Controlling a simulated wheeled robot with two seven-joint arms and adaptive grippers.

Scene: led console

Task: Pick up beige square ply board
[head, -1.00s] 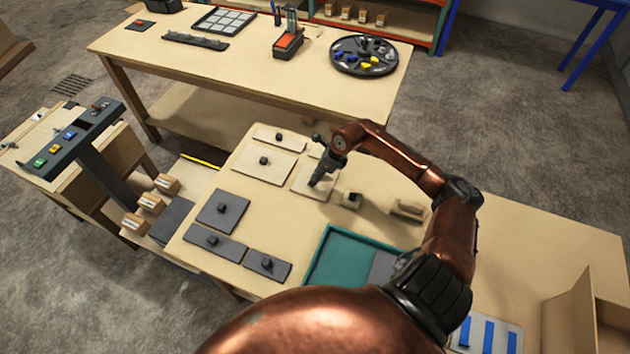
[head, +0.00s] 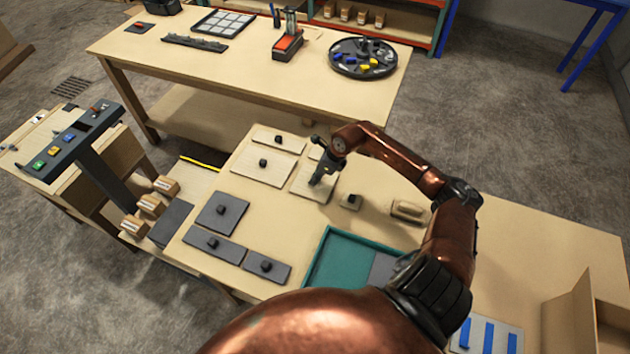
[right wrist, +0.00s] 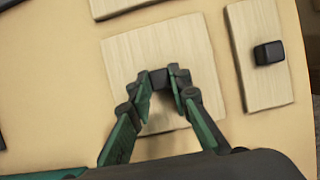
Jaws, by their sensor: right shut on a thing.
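The beige square ply board (head: 309,190) lies on the near table, and it fills the middle of the right wrist view (right wrist: 187,52). A dark knob (right wrist: 159,78) stands on its middle. My right gripper (head: 316,182) comes down over the board. In the right wrist view its two fingers (right wrist: 161,88) are shut on the knob, one on each side. The board looks flat on the table; I cannot tell if it is lifted at all. My left gripper is not in view.
Other beige boards with knobs lie beside it, one a wide rectangle (head: 277,171). Dark grey boards (head: 223,221) lie nearer left. A small beige knobbed block (head: 351,204) is close on the right. A green tray (head: 318,268) sits in front. A console (head: 92,143) stands at the left.

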